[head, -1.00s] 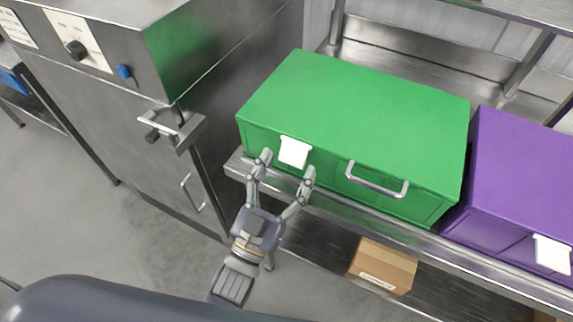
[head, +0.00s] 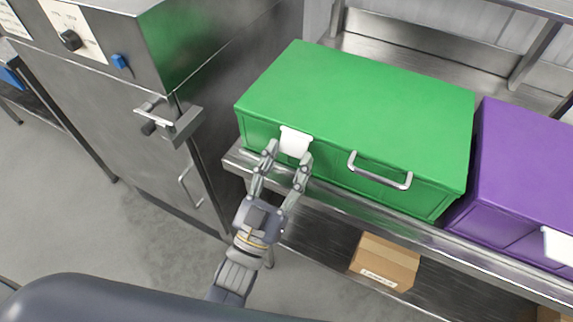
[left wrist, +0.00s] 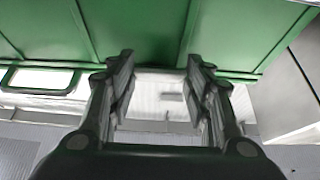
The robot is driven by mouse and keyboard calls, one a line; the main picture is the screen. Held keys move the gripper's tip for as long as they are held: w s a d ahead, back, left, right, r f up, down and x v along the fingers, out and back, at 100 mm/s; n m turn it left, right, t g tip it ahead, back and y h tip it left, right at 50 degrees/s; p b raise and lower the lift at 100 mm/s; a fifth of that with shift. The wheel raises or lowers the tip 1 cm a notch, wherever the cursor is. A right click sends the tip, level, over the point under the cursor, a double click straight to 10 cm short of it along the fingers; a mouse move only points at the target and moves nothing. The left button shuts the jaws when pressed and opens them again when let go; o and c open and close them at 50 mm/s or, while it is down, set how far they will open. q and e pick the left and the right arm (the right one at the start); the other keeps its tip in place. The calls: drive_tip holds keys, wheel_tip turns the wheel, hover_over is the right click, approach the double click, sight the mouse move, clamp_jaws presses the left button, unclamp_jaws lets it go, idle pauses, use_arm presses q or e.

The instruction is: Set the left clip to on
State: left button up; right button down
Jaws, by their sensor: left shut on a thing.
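The white left clip (head: 295,141) is on the front of the green box (head: 365,105), near its left end, and folds over the top edge. My left gripper (head: 287,157) is at the clip from the front, one finger at each side of its lower part, and is shut on it. In the left wrist view my left gripper (left wrist: 160,70) has its two fingertips against the front of the green box (left wrist: 140,30). The clip is hard to make out between the fingers there. My right gripper is not in view.
The green box stands on a metal shelf (head: 330,200), with a handle (head: 379,172) right of the clip. A purple box (head: 525,180) with its own white clip (head: 557,249) stands to the right. A steel cabinet (head: 100,110) stands left. A cardboard box (head: 385,262) lies below.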

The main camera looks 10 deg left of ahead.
use_arm(q)
drive_tip(key=shift+w+t+b, duration=0.1)
drive_tip(key=shift+t+b, duration=0.2)
drive_tip(key=o, duration=1.1)
drive_tip(key=shift+f, duration=0.15)
drive_tip(key=v, duration=1.2)
